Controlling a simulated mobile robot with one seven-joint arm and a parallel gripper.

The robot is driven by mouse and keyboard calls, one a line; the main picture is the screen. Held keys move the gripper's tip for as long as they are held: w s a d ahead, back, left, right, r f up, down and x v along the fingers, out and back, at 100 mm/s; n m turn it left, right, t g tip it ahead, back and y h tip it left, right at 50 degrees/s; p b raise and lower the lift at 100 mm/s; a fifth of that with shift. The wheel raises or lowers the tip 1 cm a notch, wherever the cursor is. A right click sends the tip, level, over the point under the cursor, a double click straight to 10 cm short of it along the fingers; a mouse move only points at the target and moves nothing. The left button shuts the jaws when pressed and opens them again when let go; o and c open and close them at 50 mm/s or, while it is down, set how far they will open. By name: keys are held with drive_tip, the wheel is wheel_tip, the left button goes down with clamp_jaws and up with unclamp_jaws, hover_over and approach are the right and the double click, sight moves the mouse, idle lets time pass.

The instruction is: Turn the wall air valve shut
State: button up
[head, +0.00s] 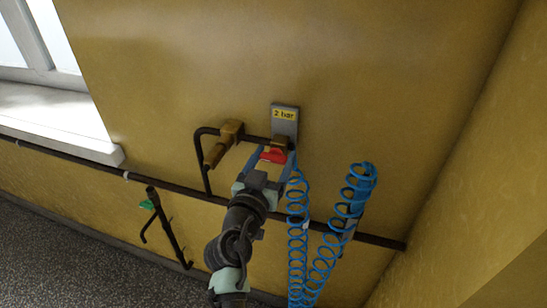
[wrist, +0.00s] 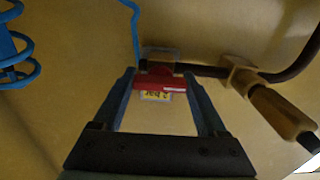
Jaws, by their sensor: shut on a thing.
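The wall air valve has a red lever handle (head: 273,155), just below the grey plate (head: 285,120) with the yellow "2 bar" label. My gripper (head: 271,161) reaches up to the wall and is shut on the red handle, one blue-grey finger on each side. In the wrist view the red handle (wrist: 163,82) spans sideways between the fingertips of my gripper (wrist: 160,79). It lies roughly parallel to the dark pipe (wrist: 208,71) there. The valve body is mostly hidden behind the handle and fingers.
A brass-coloured fitting (head: 222,142) hangs on the pipe left of the valve. Blue coiled hoses (head: 298,235) hang close to the right of my arm. A dark rail pipe (head: 70,158) runs along the wall. A green-handled fitting (head: 147,204) is lower left, below the window sill (head: 60,120).

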drive_tip(key=shift+n, duration=0.3)
drive_tip(key=n, duration=0.3)
drive_tip(key=shift+n+b, duration=0.4)
drive_tip(key=n, duration=0.4)
drive_tip(key=shift+n, duration=0.3)
drive_tip(key=n+p, duration=0.1)
drive_tip(key=n, duration=0.3)
drive_tip(key=n+p, duration=0.1)
drive_tip(key=n, duration=0.3)
drive_tip(key=shift+n+p, duration=0.3)
drive_tip(key=shift+p, duration=0.1)
drive_tip(key=shift+f, duration=0.1)
drive_tip(key=o, duration=1.3)
